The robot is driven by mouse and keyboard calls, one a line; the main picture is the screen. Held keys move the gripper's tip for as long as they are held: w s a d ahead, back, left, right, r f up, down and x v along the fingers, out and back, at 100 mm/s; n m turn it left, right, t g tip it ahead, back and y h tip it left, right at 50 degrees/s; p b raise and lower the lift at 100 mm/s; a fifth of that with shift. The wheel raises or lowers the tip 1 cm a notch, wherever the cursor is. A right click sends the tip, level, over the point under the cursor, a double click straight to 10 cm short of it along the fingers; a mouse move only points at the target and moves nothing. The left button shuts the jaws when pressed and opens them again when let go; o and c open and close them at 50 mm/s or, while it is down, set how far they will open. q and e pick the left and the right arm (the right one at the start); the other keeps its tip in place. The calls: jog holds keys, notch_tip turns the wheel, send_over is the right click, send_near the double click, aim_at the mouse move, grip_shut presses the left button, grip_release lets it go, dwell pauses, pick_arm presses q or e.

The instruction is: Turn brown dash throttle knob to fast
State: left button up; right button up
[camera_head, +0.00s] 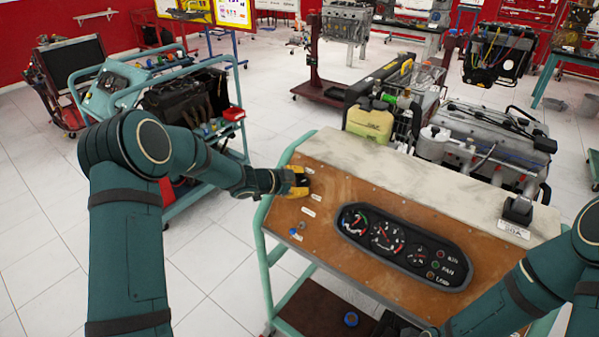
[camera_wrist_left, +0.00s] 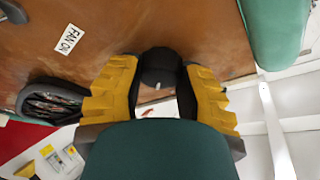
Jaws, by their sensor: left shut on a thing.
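The brown dash panel (camera_head: 330,222) slopes on top of a teal-framed engine trainer. My left gripper (camera_head: 297,183) is at the panel's upper left corner. In the left wrist view its two yellow fingers stand on either side of a black round knob (camera_wrist_left: 159,66) and are shut on it. The knob has a short white mark on its lower edge in that view. In the head view the gripper hides the knob. Any fast or slow lettering by the knob cannot be read.
A black gauge cluster (camera_head: 402,245) is mounted in the middle of the panel. A blue knob (camera_head: 295,232) is at the panel's lower left. A "FAN ON" label (camera_wrist_left: 69,38) is near the held knob. An engine (camera_head: 485,145) stands behind the panel; another teal trainer (camera_head: 190,95) is at left.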

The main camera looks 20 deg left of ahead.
pick_arm(q)
jog(key=m+g+p, duration=0.1)
jog(key=m+p, duration=0.2)
jog(key=m+g+p, duration=0.1)
jog(key=m+p, duration=0.1)
jog(key=m, duration=0.2)
jog(key=shift+d+r+p, duration=0.1)
jog(key=shift+r+p, duration=0.1)
jog(key=shift+p, duration=0.2)
jog(key=m+g+p, duration=0.1)
jog(key=m, duration=0.1)
jog(key=m+p, duration=0.1)
jog(key=m, duration=0.1)
jog(key=shift+g+y+p, duration=0.3)
jog(key=shift+g+y, duration=0.1)
jog(key=shift+f+m+g+y+p, duration=0.15)
jog(key=shift+m+g+y+p, duration=0.4)
jog(key=shift+m, duration=1.05)
grip_shut()
grip_release()
jog(key=o, duration=1.2)
jog(key=shift+w, duration=0.15)
jog(key=shift+o, duration=0.2)
jog(key=v, duration=1.2)
jog(key=shift+f, duration=0.1)
